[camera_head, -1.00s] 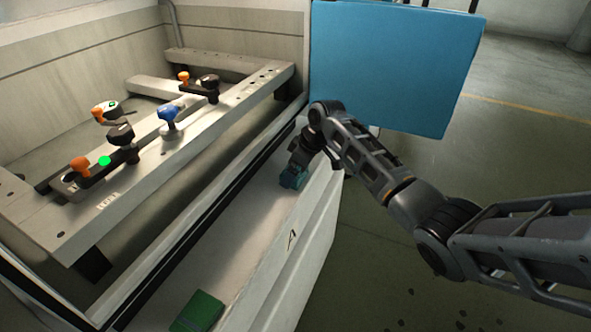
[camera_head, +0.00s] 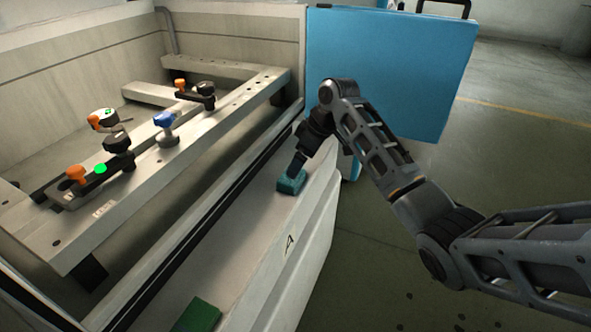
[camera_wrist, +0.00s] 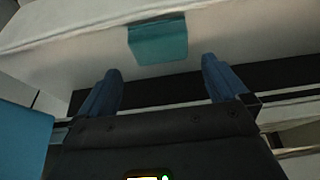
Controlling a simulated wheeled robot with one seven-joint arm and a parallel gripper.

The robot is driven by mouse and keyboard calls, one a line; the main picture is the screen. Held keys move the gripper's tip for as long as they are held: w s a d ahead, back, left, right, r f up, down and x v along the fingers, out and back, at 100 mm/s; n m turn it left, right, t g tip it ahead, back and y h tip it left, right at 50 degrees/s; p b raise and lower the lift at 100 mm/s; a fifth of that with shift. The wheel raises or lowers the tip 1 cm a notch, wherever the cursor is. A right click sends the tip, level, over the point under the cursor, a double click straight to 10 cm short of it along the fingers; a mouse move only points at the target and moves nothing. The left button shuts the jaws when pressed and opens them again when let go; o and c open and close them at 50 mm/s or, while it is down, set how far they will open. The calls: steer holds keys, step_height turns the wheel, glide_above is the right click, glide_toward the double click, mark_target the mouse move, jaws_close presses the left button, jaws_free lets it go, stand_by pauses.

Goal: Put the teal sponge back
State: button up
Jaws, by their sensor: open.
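The teal sponge (camera_head: 291,182) lies on the pale ledge (camera_head: 243,215) along the front of the machine, toward its far end. In the wrist view the sponge (camera_wrist: 158,42) sits beyond the fingertips, between their lines and clear of both. My gripper (camera_head: 297,165) is just above the sponge in the head view, pointing down at it. In the wrist view my gripper (camera_wrist: 160,68) shows two blue-grey fingers spread apart with nothing between them. It is open and empty.
A green block (camera_head: 199,316) lies nearer on the same ledge. A blue panel or case (camera_head: 395,65) stands beyond the ledge's far end. Inside the machine, a pale frame (camera_head: 125,205) carries clamps with orange and blue knobs. The ledge between sponge and block is clear.

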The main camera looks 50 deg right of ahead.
steer(key=shift+v, duration=2.15)
